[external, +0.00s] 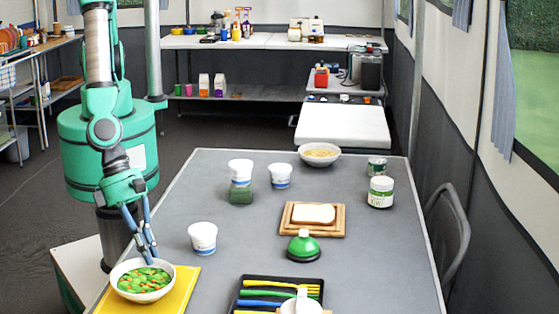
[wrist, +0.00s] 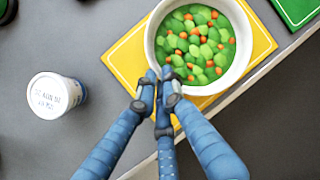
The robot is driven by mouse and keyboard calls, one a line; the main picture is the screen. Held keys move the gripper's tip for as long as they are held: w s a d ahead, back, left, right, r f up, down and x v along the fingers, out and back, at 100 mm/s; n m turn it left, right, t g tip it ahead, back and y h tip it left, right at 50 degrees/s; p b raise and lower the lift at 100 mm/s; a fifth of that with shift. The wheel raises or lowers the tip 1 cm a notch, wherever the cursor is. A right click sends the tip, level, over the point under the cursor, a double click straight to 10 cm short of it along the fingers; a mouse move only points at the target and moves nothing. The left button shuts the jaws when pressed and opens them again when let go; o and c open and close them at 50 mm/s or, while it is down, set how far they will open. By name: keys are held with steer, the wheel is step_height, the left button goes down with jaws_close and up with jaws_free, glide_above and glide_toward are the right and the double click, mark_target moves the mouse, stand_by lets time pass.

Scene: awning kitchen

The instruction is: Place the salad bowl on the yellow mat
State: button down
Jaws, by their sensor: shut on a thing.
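The white salad bowl (external: 141,298) holds green leaves and orange pieces. It is at the table's near left corner, over the left part of the yellow mat (external: 184,292). In the wrist view the bowl (wrist: 150,42) covers the middle of the mat (wrist: 126,62), which shows on both sides. The bowl looks level. I cannot tell whether its base touches the mat or is slightly above it.
A white cup (external: 203,238) stands right of the bowl. A black cutlery tray (external: 240,293) lies right of the mat. The table edge is close beside the mat.

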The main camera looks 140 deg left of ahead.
steer(key=shift+f, duration=0.2)
steer(key=shift+f, duration=0.15)
steer(key=c, duration=1.9)
jaws_free()
steer(key=shift+r, duration=0.3)
steer(key=p+v, duration=0.3)
steer(key=v, duration=0.8)
steer(key=shift+s+r+p, duration=0.2)
steer(key=shift+r+p, duration=0.1)
steer(key=shift+p, duration=0.1)
steer(key=shift+d, duration=0.1)
